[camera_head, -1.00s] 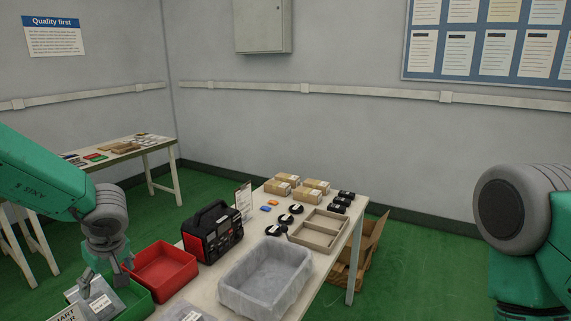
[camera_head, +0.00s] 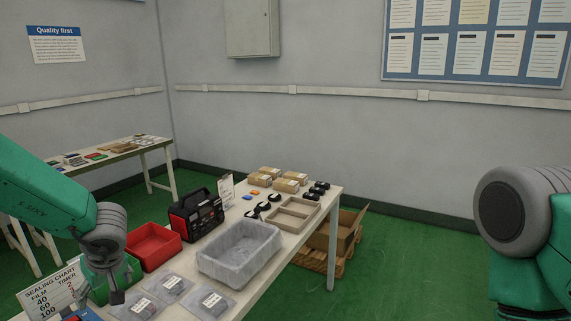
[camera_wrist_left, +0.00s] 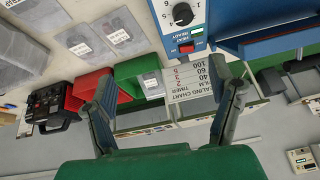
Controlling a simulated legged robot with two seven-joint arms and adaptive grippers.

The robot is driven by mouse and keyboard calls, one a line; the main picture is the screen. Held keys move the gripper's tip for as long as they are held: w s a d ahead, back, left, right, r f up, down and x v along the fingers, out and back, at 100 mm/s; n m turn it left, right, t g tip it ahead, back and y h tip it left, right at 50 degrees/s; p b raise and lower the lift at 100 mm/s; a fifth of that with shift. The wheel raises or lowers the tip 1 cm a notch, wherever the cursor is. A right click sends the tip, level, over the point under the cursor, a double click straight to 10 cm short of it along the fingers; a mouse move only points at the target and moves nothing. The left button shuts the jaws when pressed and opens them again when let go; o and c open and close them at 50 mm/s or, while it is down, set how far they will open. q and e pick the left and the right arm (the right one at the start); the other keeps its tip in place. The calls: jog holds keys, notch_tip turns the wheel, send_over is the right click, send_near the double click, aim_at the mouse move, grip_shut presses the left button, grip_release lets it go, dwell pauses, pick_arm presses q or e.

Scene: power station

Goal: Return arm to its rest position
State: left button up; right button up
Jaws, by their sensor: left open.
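My left arm comes in from the left in the head view, green with a grey joint. Its gripper (camera_head: 116,288) points down over the near left part of the table, in front of the green bin (camera_head: 97,291). In the left wrist view, the gripper (camera_wrist_left: 166,95) shows two fingers spread wide with nothing between them. Beyond the fingers are the green bin (camera_wrist_left: 138,68), with a labelled bag in it, and the sealing chart (camera_wrist_left: 196,82). My right arm shows only upper links at the right edge; its gripper is out of view.
The table (camera_head: 262,276) holds a red bin (camera_head: 153,246), a lined grey tray (camera_head: 238,252), a black-red power unit (camera_head: 196,215) and several labelled bags (camera_head: 209,302). A blue sealer (camera_wrist_left: 205,15) is near the gripper. A cardboard box (camera_head: 340,230) stands beyond the table.

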pick_arm(q)
jog(key=s+a+f+m+t, duration=0.1)
jog(key=s+a+f+m, duration=0.25)
jog(key=f, duration=0.55)
pick_arm(e)
jog(key=a+r, duration=0.1)
jog(key=a, duration=0.4)
pick_arm(q)
jog(key=s+d+f+m+h, duration=0.1)
jog(key=s+d+f+m, duration=0.2)
jog(key=s+d+f, duration=0.45)
jog(key=s+d+f+m+h, duration=0.15)
jog(key=s+d+m, duration=0.3)
jog(key=s, duration=0.55)
jog(key=s+d+f+m+g+h, duration=0.1)
jog(key=s+d+f+g+h, duration=0.15)
jog(key=s, duration=0.95)
notch_tip(320, 180, down, 12)
jog(key=w+b, duration=0.1)
jog(key=b, duration=1.1)
jog(key=shift+b, duration=0.4)
pick_arm(e)
jog(key=d+f, duration=0.3)
jog(key=f, duration=1)
jog(key=shift+w+f, duration=0.2)
